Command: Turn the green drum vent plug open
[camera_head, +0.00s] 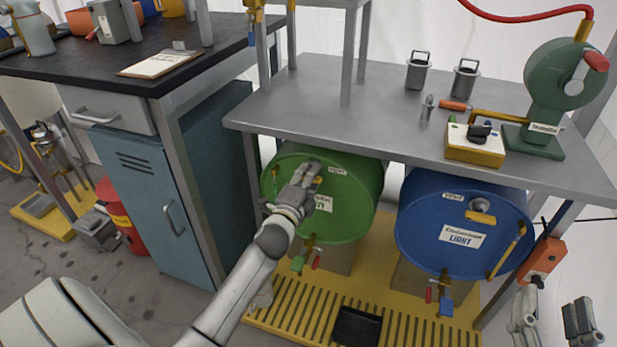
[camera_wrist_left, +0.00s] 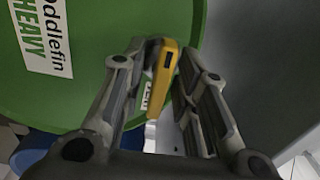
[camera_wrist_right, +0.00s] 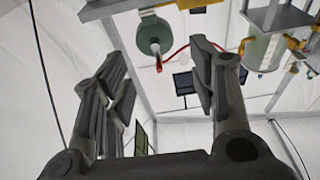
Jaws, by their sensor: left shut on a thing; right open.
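The green drum (camera_head: 350,218) lies on its side under the metal table, its round face towards me. It also shows in the left wrist view (camera_wrist_left: 100,105), with part of its white label. My left gripper (camera_head: 310,172) is at the upper part of that face. In the left wrist view my left gripper (camera_wrist_left: 163,62) is shut on the yellow vent plug handle (camera_wrist_left: 161,78), which lies between its fingers. The handle is mostly hidden by the gripper in the head view. My right gripper (camera_head: 553,318) is open and empty at the lower right, away from the drums.
A blue drum (camera_head: 420,235) with its own yellow vent handle (camera_head: 481,218) lies to the right. The metal table (camera_head: 310,110) overhangs both drums. A teal cabinet (camera_head: 140,200) stands left. A yellow slatted platform (camera_head: 290,310) and black tray (camera_head: 357,327) are below.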

